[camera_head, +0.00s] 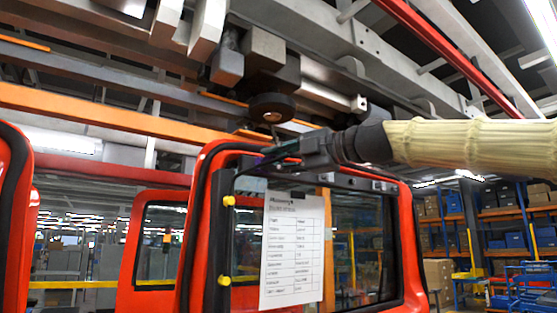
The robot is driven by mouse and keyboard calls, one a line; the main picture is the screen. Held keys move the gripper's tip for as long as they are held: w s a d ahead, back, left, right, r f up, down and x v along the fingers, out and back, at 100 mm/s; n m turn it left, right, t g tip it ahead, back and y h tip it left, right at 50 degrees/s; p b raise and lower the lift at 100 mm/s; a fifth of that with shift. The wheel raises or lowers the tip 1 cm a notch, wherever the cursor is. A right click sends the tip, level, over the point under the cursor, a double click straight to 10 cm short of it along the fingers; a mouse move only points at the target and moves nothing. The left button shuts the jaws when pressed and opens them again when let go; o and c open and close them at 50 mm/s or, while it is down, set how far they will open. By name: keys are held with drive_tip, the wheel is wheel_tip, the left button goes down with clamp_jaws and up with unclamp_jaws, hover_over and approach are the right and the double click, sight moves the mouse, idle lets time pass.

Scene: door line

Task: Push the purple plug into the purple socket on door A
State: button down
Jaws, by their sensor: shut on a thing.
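A red door with a black inner frame (193,225) hangs upright in the middle of the view; I see no letter on it that names it door A. My gripper (278,150) is at the door's upper edge, left of the middle, with the pale-sleeved arm reaching in from the right. Its fingers are dark and small here. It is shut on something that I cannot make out. I see neither the purple plug nor the purple socket. A white printed sheet (292,250) hangs on the door below the gripper.
Two yellow knobs (228,201) stick out at the door's inner left side. A dark round hanger part (271,107) and overhead rails (110,115) are close above my gripper. Other red doors (127,250) stand to the left. Shelves with boxes (505,225) are far right.

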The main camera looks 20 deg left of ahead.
drive_tip(key=shift+w+a+r, duration=0.1)
drive_tip(key=shift+w+a, duration=0.15)
drive_tip(key=shift+a, duration=0.1)
idle(0.3)
idle(0.4)
drive_tip(key=c, duration=1.2)
unclamp_jaws()
drive_tip(key=shift+d, duration=0.1)
drive_tip(key=v, duration=2.3)
drive_tip(key=shift+s+d, duration=0.15)
drive_tip(key=shift+d, duration=0.1)
